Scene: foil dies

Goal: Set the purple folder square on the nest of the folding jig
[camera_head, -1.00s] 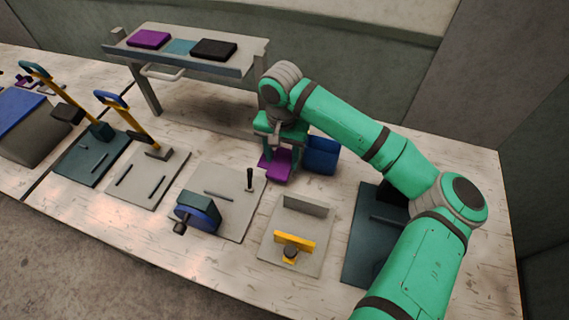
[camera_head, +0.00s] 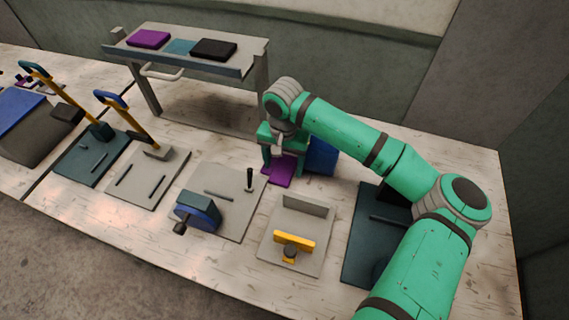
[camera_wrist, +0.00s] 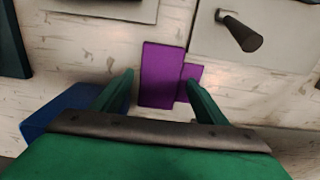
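The purple folder (camera_head: 279,172) lies flat on the table, left of a blue bin. In the wrist view the folder (camera_wrist: 162,75) shows as a tall purple rectangle with a smaller purple part at its right edge. My gripper (camera_wrist: 160,84) is open, one finger on each side of the folder, with a narrow gap at the left; contact at the right is unclear. In the head view my gripper (camera_head: 280,152) is low over the folder and partly hides it. A grey plate with an upright wall and yellow block (camera_head: 297,262) stands in front; I cannot tell whether it is the folding jig.
The blue bin (camera_head: 322,156) stands close right of my gripper. A grey plate with a blue wheel and black peg (camera_head: 234,215) is at left. A dark teal plate (camera_head: 360,245) is at right, beneath my arm. A raised shelf (camera_head: 120,47) holds purple, teal and black pads.

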